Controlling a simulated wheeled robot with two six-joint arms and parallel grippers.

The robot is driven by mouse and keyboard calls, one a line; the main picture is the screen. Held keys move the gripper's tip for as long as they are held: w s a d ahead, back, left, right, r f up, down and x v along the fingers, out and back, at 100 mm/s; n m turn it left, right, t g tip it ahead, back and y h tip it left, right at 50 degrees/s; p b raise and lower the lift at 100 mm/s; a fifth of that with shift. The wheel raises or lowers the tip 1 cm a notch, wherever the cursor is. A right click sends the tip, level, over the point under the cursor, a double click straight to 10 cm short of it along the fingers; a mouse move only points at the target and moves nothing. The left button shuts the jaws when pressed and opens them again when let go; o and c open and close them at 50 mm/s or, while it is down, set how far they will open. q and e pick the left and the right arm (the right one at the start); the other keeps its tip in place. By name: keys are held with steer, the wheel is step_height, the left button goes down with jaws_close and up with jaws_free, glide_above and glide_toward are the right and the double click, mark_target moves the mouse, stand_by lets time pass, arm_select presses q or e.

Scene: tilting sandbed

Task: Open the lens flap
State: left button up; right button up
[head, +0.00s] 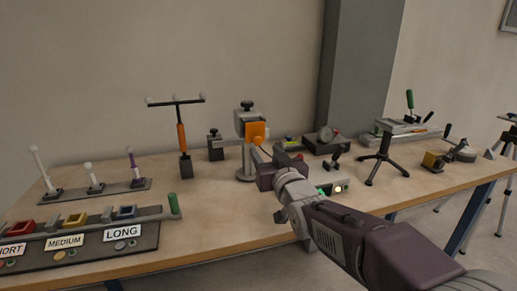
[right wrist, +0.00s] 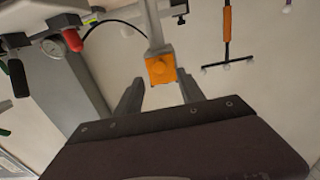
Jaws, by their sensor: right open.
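An orange square flap (head: 255,132) sits on the front of a grey head on an upright post, near the middle of the bench. I take it for the lens flap; it looks closed over the front. It also shows in the right wrist view as an orange block with a round mark (right wrist: 160,70). My right gripper (head: 264,160) is just below and in front of it. In the right wrist view my right gripper (right wrist: 159,86) is open, its two fingers apart and empty, with the flap just beyond and between the tips. Any contact cannot be told. My left gripper is out of view.
An orange-handled T-bar (head: 181,137) stands left of the post. A black tripod (head: 381,155) and a small panel with lights (head: 335,188) are to the right. A labelled lever panel (head: 80,242) lies front left. Bare bench lies between.

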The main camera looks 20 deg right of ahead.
mark_target(258, 142)
steer(key=w, duration=0.7)
steer(key=shift+a+f, duration=0.1)
jaws_close()
stand_by(1.1)
